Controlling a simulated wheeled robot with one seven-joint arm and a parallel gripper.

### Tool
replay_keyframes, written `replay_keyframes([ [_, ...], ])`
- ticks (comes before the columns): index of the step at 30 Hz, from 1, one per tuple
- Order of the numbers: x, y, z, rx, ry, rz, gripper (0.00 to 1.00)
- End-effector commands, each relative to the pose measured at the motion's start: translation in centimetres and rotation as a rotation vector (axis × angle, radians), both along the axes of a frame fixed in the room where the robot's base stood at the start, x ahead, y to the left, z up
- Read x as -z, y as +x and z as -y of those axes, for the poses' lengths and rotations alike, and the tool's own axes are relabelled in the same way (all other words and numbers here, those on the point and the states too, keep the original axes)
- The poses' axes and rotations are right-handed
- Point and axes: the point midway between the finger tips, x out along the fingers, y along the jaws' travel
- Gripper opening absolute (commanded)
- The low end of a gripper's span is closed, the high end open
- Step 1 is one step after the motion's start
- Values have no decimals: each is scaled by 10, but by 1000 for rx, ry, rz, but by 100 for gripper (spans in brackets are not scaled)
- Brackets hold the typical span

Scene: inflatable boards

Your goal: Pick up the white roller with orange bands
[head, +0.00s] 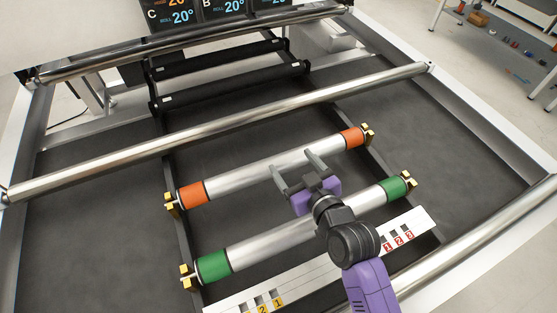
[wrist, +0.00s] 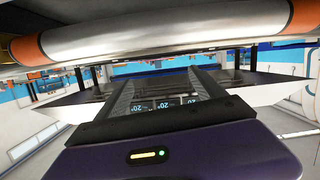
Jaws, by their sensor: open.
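The white roller with orange bands (head: 245,173) lies across the dark bed, its ends in gold brackets. It also shows in the wrist view (wrist: 170,38), spanning the top with an orange band near each side. My gripper (head: 291,162) is open, and its two fingers overlap the middle of this roller in the head view. In the wrist view the fingers (wrist: 163,82) point away from the camera below the roller's image, with nothing visible between them. I cannot tell whether they touch the roller.
A roller with green bands (head: 270,240) lies nearer, under my arm. A white numbered strip (head: 410,230) is in front of it. A long bare metal bar (head: 230,128) crosses behind the orange-banded roller. Black rollers (head: 235,88) and angle signs (head: 222,10) stand farther back.

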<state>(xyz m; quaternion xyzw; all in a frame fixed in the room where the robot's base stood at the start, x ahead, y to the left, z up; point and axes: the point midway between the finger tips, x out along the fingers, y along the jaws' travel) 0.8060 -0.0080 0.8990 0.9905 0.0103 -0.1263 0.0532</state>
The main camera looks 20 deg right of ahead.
Motion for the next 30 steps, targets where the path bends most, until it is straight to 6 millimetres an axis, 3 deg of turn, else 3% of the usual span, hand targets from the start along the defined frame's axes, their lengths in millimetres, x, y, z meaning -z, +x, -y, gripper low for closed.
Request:
replay_keyframes([
  [1,-8,21,2,-28,-32,-16,79],
  [6,-18,77,8,-151,-154,-105,79],
  [14,-50,143,33,-361,-378,-244,79],
  [19,-11,123,23,-705,-581,-452,79],
  [24,3,94,24,-1019,-711,-568,79],
  [30,15,62,21,-1245,-767,-613,79],
])
